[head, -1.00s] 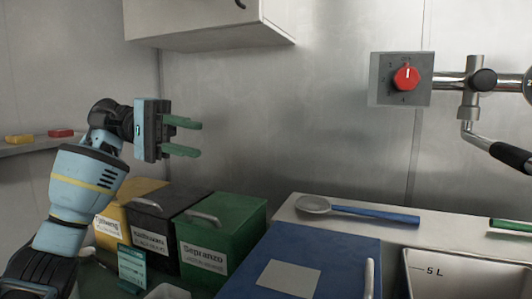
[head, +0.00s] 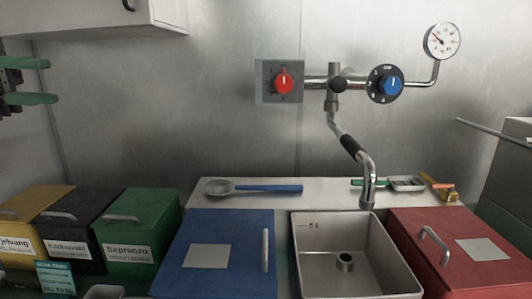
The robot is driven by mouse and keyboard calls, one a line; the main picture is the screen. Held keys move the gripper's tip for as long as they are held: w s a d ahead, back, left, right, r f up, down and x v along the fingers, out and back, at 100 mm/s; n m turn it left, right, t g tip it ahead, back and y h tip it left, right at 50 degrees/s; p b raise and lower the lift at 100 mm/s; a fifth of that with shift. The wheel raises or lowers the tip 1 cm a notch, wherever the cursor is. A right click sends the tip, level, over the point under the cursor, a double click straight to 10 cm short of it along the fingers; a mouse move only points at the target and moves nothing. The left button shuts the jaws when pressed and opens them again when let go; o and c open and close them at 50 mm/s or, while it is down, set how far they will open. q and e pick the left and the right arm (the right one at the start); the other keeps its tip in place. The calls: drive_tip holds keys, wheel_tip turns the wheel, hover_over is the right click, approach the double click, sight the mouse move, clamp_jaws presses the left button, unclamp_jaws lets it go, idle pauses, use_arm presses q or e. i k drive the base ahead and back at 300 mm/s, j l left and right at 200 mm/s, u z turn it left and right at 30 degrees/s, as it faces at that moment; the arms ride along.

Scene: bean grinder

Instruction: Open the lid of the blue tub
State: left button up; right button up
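The blue tub (head: 185,254) stands in front of the pale ledge, left of the metal basin. Its flat blue lid (head: 234,222) is shut, with a blank pale label (head: 208,256) in the middle and an upright light handle (head: 265,250) near its right edge. My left gripper (head: 25,84) shows only in part at the left edge, its green fingers apart with nothing between them. It is well up and left of the blue tub. My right gripper is out of view.
Yellow (head: 38,204), black (head: 88,215) and green (head: 150,206) bins stand to the left. The metal basin (head: 300,265) and red tub (head: 415,250) are to the right. A blue-handled ladle (head: 270,188) lies on the ledge (head: 330,188). A spout (head: 367,185) hangs over the basin.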

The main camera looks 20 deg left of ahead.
sight(222, 254)
drive_tip(key=k+l, duration=0.2)
drive_tip(key=k, duration=0.2)
drive_tip(key=k+l, duration=0.15)
drive_tip(key=k, duration=0.25)
